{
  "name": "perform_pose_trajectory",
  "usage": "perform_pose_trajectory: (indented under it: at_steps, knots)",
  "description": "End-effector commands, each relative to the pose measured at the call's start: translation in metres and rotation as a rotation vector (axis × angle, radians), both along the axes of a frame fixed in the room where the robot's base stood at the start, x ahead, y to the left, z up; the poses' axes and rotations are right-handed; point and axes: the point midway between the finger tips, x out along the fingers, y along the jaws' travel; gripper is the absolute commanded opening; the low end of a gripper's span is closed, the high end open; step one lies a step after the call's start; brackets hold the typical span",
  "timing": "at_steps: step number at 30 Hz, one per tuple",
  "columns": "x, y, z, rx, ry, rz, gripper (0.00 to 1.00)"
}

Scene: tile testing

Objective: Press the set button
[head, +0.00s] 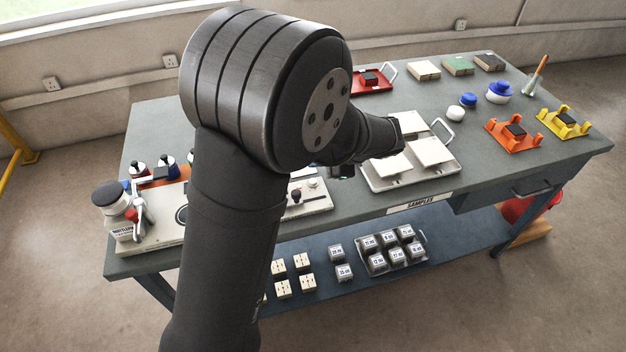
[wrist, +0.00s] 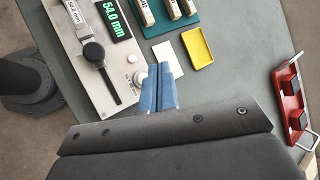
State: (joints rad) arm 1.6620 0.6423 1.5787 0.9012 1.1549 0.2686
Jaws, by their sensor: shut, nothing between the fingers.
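A pale gauge plate (wrist: 72,47) lies at the left in the wrist view, with a green-lit display (wrist: 114,18) reading 54.0 mm. Two small round white buttons, an upper one (wrist: 131,58) and a lower one (wrist: 139,79), sit at its right edge. Their lettering is too small to read, so I cannot tell which is the set button. My gripper (wrist: 165,66) has its blue fingers together and empty, just right of the lower button in the picture; I cannot tell its height. In the head view the gauge plate (head: 318,203) is partly behind my arm, and the fingertips are hidden.
A black-knobbed lever (wrist: 94,53) and a metal block marked 50.0 mm stand on the plate. A white card (wrist: 168,59), a yellow tray (wrist: 197,48) and a green mat with tiles lie beyond the fingers. A red tray (wrist: 292,103) is at the right.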

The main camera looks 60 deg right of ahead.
Motion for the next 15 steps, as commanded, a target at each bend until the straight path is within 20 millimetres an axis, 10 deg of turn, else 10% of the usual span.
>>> perform_pose_trajectory:
  at_steps: [15]
  knots:
    - [0.000,0.000,-0.036,0.000,0.000,0.000,0.00]
